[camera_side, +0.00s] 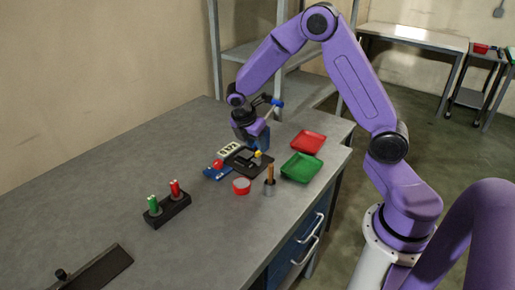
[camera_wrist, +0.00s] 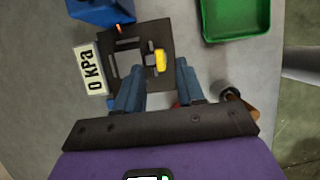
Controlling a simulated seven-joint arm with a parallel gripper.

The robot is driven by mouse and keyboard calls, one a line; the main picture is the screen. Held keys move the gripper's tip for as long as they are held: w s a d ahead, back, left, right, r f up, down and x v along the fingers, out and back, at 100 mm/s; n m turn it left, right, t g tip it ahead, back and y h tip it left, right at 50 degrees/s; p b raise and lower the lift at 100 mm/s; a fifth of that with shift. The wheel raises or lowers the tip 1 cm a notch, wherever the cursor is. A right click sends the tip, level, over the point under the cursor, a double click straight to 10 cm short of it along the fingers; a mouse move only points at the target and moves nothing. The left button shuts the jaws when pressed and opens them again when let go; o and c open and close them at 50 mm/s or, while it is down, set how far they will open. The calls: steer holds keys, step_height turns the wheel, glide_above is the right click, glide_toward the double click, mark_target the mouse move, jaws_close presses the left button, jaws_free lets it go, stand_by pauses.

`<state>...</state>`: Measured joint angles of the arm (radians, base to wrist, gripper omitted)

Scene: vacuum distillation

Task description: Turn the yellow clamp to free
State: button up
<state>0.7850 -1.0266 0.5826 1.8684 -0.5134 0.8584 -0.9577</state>
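The yellow clamp (camera_side: 257,154) sits on a black board (camera_side: 240,163) on the grey bench. In the wrist view the clamp (camera_wrist: 161,60) is a small upright yellow piece on the right part of the board (camera_wrist: 150,32). My gripper (camera_wrist: 159,74) has two blue fingers spread apart, with nothing between their tips. I cannot tell whether a finger touches the clamp.
A green tray (camera_side: 302,168), a red tray (camera_side: 307,142), a holder with a brown stick (camera_side: 269,187) and a red-rimmed round item (camera_side: 241,186) are close by. A two-vial rack (camera_side: 168,209) stands farther left.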

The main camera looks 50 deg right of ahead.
mark_target(256, 156)
steer(key=shift+x, duration=1.65)
jaws_close()
